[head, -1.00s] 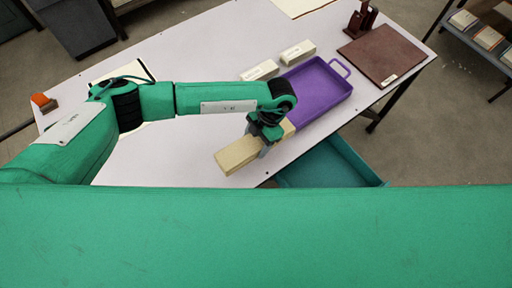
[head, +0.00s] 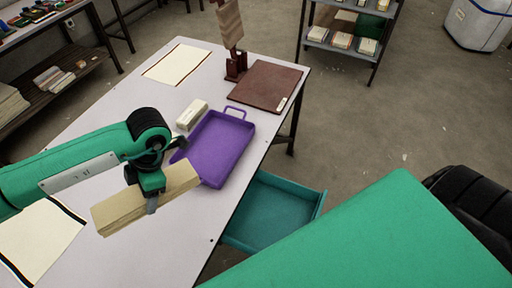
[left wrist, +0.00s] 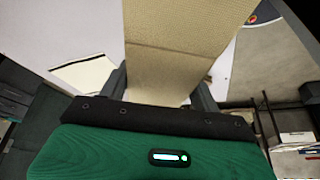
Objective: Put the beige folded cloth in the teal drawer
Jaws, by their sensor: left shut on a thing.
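The beige folded cloth (head: 118,212) is a long flat bundle over the white table, left of the purple tray. My left gripper (head: 150,198) is shut across its middle; one finger shows on the near side, the other is hidden. In the left wrist view the cloth (left wrist: 180,45) runs between the two fingers and fills the upper middle. The teal drawer (head: 275,208) is pulled out below the table's right edge, and its visible inside is empty. It lies right of my left gripper. My right gripper is not in view.
A pale block (head: 191,114), a brown board (head: 266,86) and a dark stand (head: 236,65) are farther back. My green body covers the lower right.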

